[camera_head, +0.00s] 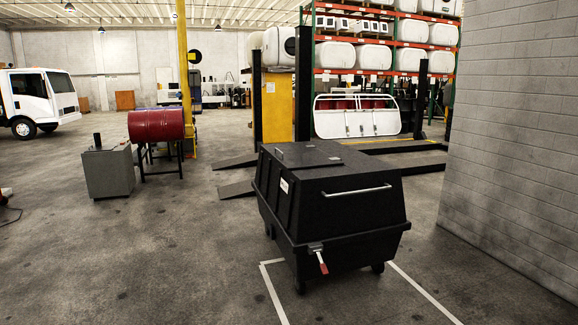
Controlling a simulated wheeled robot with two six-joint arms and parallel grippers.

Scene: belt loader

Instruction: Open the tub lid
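A large black tub (335,250) on castors stands right of centre on the floor in the head view. Its dark lid (338,190) lies shut over the top. A metal handle bar (357,190) runs along the lid's near face. A latch with a red tip (321,260) hangs at the rim on the near side. A small flat hatch panel (305,154) shows on top of the lid. The inside of the tub is hidden. Neither of my grippers is in view.
White floor lines (274,295) run by the tub. A grey block wall (520,140) stands close on the right. A post lift (303,85), a red drum on a stand (156,125) and a grey box (109,171) are behind. The floor in front and left is clear.

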